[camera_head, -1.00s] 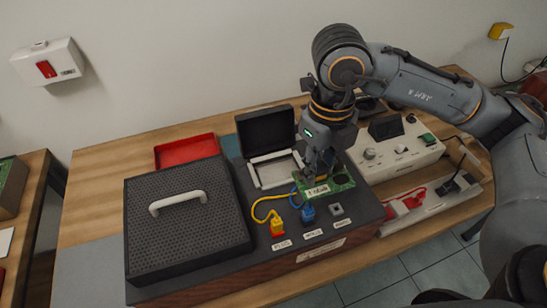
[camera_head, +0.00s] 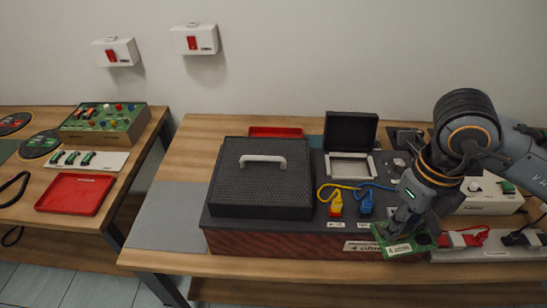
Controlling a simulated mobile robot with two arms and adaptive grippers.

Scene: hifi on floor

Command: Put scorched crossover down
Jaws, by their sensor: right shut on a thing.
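The crossover is a small green circuit board (camera_head: 405,249) with a white label. I cannot make out scorch marks on it at this size. My right gripper (camera_head: 397,230) is shut on the board and points downward. It holds the board at the front right corner of the dark test box (camera_head: 290,236), by the table's front edge. The fingers hide part of the board. My left gripper is not in view.
A red tray (camera_head: 75,194) lies empty on the left table, near a green panel box (camera_head: 103,122). Another red tray (camera_head: 275,132) sits behind the black perforated cover (camera_head: 260,183). Yellow and blue plugs (camera_head: 336,206) stand on the test box. A grey mat (camera_head: 172,217) is bare.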

